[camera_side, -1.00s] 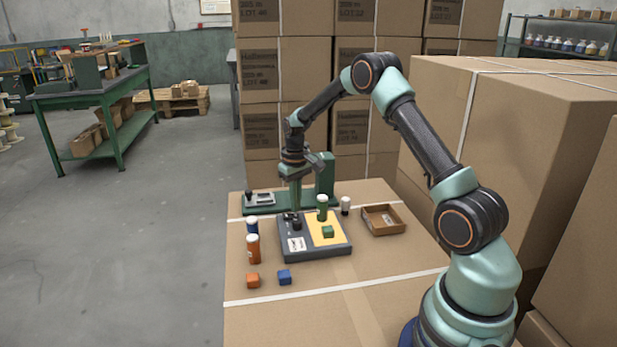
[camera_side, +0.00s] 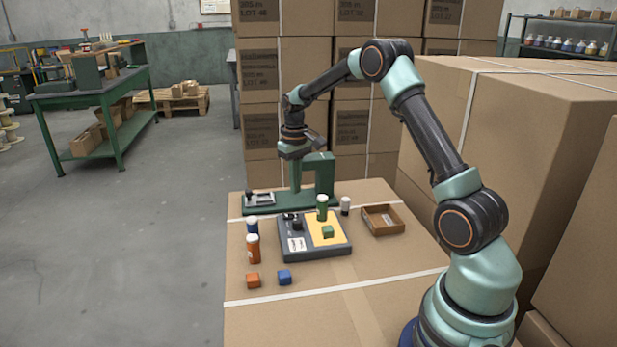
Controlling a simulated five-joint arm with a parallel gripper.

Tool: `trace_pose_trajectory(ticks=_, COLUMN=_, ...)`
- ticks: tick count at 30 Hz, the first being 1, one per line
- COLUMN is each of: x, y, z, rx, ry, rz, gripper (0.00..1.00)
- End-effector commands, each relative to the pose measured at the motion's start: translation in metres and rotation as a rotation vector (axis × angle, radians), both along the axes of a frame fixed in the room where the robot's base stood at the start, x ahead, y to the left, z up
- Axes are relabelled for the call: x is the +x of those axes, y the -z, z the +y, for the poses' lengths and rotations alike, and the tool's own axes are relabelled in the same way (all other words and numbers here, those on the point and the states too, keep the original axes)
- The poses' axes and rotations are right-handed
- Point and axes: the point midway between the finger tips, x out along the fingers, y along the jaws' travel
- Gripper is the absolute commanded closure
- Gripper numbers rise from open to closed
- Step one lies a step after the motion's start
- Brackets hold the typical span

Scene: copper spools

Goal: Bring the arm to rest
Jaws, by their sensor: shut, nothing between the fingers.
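My gripper (camera_side: 296,188) is shut and empty. It points down above the back of the carton top, beside the post of the green stand (camera_side: 325,178). It is apart from the spools and cubes. My arm reaches in an arch from the right. A green spool with a white top (camera_side: 322,208) stands upright on the yellow area of the dark grey base (camera_side: 318,253). A green cube (camera_side: 327,232) sits in front of it on the same area.
A blue spool (camera_side: 252,226) and an orange spool (camera_side: 253,249) stand left of the base. An orange cube (camera_side: 253,280) and a blue cube (camera_side: 284,277) lie in front. Tall cartons (camera_side: 285,70) rise behind.

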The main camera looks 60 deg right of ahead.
Motion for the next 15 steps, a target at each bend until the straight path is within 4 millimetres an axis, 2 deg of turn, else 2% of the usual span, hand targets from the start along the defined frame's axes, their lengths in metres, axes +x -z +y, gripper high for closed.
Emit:
trace_pose_trajectory(ticks=5, x=0.0, y=-0.001, z=0.001, rx=-0.001, ry=-0.001, rz=-0.002, gripper=1.0)
trace_pose_trajectory(ticks=8, x=0.0, y=-0.011, z=0.007, rx=-0.006, ry=-0.009, rz=-0.016, gripper=1.0)
trace_pose_trajectory(ticks=11, x=-0.004, y=-0.033, z=0.022, rx=-0.018, ry=-0.026, rz=-0.045, gripper=1.0)
trace_pose_trajectory(ticks=15, x=-0.016, y=-0.071, z=0.053, rx=-0.038, ry=-0.059, rz=-0.105, gripper=1.0)
